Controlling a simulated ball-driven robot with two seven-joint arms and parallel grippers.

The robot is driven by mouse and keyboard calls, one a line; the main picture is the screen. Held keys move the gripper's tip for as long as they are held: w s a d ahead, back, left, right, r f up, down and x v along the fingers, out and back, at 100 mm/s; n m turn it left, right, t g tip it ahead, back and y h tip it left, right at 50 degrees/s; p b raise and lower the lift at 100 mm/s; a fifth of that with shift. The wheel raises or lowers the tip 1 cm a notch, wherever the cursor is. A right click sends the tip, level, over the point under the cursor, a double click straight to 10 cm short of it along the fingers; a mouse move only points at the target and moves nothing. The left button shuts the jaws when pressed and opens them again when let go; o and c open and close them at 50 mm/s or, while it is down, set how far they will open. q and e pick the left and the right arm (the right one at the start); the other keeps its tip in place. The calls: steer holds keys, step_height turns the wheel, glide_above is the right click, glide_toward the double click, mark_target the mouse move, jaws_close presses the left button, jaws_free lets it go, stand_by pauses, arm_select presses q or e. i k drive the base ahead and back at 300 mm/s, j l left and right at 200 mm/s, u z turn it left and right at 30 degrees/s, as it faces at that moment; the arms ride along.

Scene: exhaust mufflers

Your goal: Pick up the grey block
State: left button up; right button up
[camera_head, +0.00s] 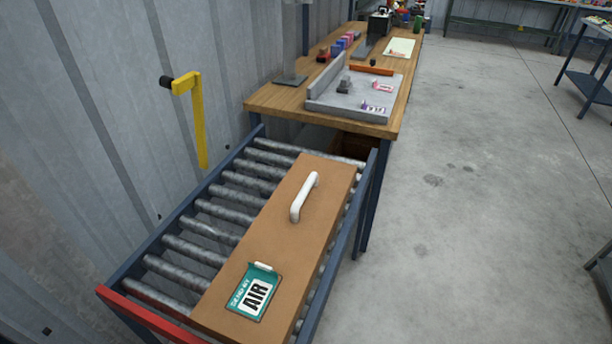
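A small dark grey block (344,86) stands on a light grey, tray-like fixture (345,103) with a raised left wall, at the near end of the wooden workbench (272,97). It is small in the picture, so its exact shape is hard to tell. A flat dark grey plate (290,80) lies on the bench to the left of the fixture. Neither of my grippers shows in the head view.
A yellow bracket (197,118) stands left, by the wall. Open concrete floor (480,220) lies right.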

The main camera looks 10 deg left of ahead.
mark_target(346, 86)
steer(key=i+l, duration=0.1)
steer(key=l, duration=0.45)
steer(key=l+u, duration=0.15)
steer(key=l, duration=0.4)
steer(key=i+l+u, duration=0.1)
steer(key=i+l, duration=0.15)
steer(key=i+l+u, duration=0.1)
steer(key=i+l, duration=0.15)
steer(key=l, duration=0.15)
steer(key=i+l+u, duration=0.1)
steer(key=l, duration=0.25)
steer(key=i+l+u, duration=0.1)
steer(key=i+l, duration=0.2)
